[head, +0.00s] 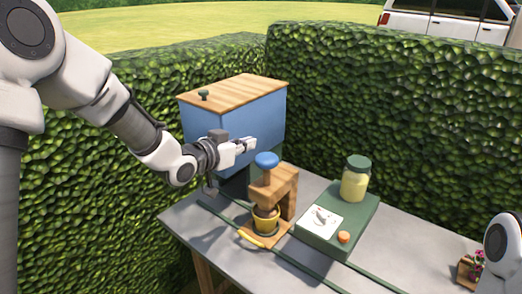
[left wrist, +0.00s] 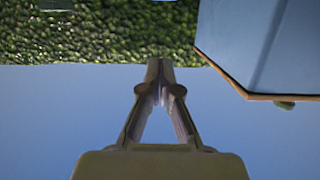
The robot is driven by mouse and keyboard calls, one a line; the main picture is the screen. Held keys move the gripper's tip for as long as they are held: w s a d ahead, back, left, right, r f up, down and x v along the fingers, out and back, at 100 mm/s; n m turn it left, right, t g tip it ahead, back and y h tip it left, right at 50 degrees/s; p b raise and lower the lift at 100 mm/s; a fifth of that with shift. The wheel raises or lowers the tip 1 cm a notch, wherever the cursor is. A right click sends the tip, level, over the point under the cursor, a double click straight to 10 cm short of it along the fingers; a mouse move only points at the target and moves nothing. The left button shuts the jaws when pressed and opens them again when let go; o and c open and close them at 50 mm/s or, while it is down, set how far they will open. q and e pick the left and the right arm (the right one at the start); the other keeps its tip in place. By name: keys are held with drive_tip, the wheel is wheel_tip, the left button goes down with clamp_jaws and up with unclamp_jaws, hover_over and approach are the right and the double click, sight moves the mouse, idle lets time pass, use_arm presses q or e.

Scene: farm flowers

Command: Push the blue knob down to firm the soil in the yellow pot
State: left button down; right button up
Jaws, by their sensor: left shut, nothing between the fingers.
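The blue knob (head: 266,160) tops a wooden press (head: 285,190) on the table. The yellow pot (head: 265,218) stands under the press, on its wooden base, with dark soil or a dark presser part showing at its mouth; I cannot tell which. My left gripper (head: 250,145) is in front of the blue box, up and left of the knob and apart from it. It is shut and empty. In the left wrist view its fingertips (left wrist: 162,68) meet. My right gripper is not in view; only a piece of my right arm shows at the lower right.
A blue box (head: 245,125) with a wooden lid stands behind the press. A green unit (head: 318,245) with a dial, an orange button (head: 344,237) and a jar (head: 356,178) is to the right. A flower crate (head: 467,271) sits far right. Green rails cross the grey table (head: 195,235). Hedges enclose it.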

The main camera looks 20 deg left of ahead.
use_arm(q)
drive_tip(key=p, duration=0.2)
hover_over(262, 160)
drive_tip(key=shift+w+f, duration=0.1)
drive_tip(key=shift+f, duration=0.7)
wheel_tip(262, 160, down, 4)
drive_tip(key=shift+a+r+p, duration=0.1)
drive_tip(key=shift+r+p, duration=0.1)
drive_tip(key=shift+p, duration=0.15)
drive_tip(key=shift+f, duration=0.3)
drive_tip(key=shift+f, duration=0.1)
wheel_tip(262, 160, down, 5)
drive_tip(key=b, duration=0.4)
drive_tip(key=shift+b, duration=0.35)
drive_tip(key=shift+s, duration=0.25)
